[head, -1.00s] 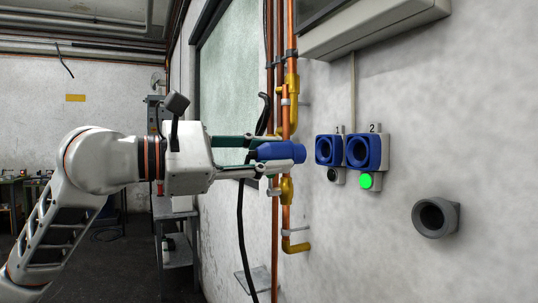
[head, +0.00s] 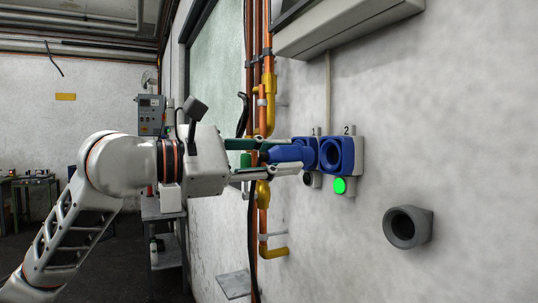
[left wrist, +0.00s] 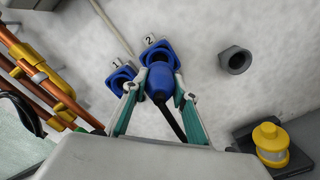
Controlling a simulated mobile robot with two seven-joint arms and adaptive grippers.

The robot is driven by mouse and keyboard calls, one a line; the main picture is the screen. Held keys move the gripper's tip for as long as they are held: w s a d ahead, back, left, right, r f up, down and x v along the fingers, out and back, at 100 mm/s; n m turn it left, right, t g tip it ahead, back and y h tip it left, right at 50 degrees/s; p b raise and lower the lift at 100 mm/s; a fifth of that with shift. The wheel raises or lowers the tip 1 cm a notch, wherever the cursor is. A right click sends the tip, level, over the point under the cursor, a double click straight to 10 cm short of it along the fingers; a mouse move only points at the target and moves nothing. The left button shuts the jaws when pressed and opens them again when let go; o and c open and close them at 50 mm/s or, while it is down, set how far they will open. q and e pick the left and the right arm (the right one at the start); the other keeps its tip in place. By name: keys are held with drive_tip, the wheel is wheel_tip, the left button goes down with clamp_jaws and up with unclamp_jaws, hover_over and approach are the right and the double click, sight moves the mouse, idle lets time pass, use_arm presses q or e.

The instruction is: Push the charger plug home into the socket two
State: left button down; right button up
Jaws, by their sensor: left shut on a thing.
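The blue charger plug (head: 288,153) is held in my left gripper (head: 292,156), which is shut on it. In the left wrist view the plug (left wrist: 160,82) points up toward socket two, its black cable trailing back between the fingers. Blue socket two (head: 342,155) is on the wall, under the number 2, with a lit green light (head: 340,186) below. It also shows in the left wrist view (left wrist: 150,53), partly behind the plug. Socket one (head: 308,148) sits beside it, partly hidden by the plug in the head view. The plug appears apart from socket two. My right gripper is not in view.
Copper and yellow pipes (head: 267,120) run down the wall behind my gripper. A grey round holder (head: 407,227) sticks out of the wall at lower right. A grey box (head: 350,22) hangs above the sockets. A yellow lamp (left wrist: 270,143) shows in the left wrist view.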

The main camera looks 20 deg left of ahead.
sight(267, 158)
use_arm(q)
drive_tip(key=shift+p+x, duration=0.45)
drive_tip(key=shift+x, duration=1.5)
drive_tip(key=shift+x, duration=1.7)
idle(1.1)
drive_tip(key=c, duration=1.5)
unclamp_jaws()
drive_tip(key=v, duration=1.2)
